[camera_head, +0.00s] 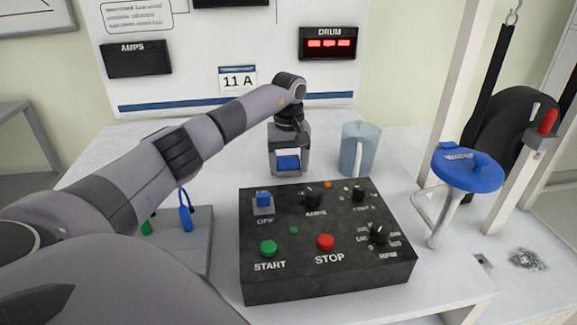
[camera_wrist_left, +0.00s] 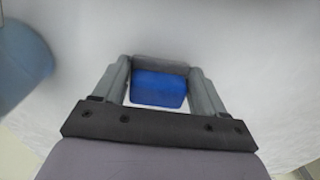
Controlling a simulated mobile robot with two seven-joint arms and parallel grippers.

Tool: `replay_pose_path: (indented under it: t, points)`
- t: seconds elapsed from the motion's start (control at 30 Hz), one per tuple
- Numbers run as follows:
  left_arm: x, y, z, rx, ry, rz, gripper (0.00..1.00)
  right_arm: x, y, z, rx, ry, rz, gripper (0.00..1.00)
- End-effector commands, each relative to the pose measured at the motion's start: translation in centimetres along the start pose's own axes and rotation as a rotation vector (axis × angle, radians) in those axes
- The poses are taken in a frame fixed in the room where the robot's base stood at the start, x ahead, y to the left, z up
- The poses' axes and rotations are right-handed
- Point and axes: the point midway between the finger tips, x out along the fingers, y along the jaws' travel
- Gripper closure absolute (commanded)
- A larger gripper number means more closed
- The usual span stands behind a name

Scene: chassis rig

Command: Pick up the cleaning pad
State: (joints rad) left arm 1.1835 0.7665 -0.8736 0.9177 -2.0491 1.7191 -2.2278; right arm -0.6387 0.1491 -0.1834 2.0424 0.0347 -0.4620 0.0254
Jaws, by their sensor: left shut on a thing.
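The cleaning pad (camera_head: 288,162) is a small blue block with a grey layer, behind the black control box. My left gripper (camera_head: 288,168) points down over it and is shut on it. In the left wrist view the blue pad (camera_wrist_left: 158,88) sits between the two fingers of my left gripper (camera_wrist_left: 160,80), with its grey part along the far side. I cannot tell whether the pad still touches the white table. My right gripper is not in view.
A translucent blue-grey jug (camera_head: 360,150) stands just right of my left gripper. The black control box (camera_head: 325,283) with buttons and knobs is in front. The white table (camera_head: 205,165) is clear behind my arm.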

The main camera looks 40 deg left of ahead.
Motion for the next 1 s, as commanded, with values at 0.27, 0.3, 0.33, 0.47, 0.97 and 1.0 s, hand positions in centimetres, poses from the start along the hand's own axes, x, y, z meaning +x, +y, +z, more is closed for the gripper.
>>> replay_pose_path:
  t: [0.27, 0.3, 0.33, 0.47, 0.97, 1.0]
  points:
    - [-5.6, 0.0, -0.1, 0.0, 0.005, 0.005, 0.59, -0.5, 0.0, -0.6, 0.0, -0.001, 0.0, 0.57]
    - [-6.8, 0.1, -0.1, 0.0, 0.005, 0.005, 0.59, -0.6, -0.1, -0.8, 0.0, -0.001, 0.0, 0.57]
    - [-7.6, 0.1, -0.1, -0.001, 0.006, 0.005, 0.59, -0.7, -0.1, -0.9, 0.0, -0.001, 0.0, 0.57]
    - [-11.4, 0.1, -0.1, -0.001, 0.004, 0.005, 0.59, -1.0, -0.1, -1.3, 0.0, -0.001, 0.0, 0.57]
    - [-19.0, 0.0, 0.0, 0.0, 0.001, 0.001, 0.59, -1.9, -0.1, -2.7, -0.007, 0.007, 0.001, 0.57]
    - [-19.1, 0.0, 0.0, 0.0, 0.001, 0.0, 0.59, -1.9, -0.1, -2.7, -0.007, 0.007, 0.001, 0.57]
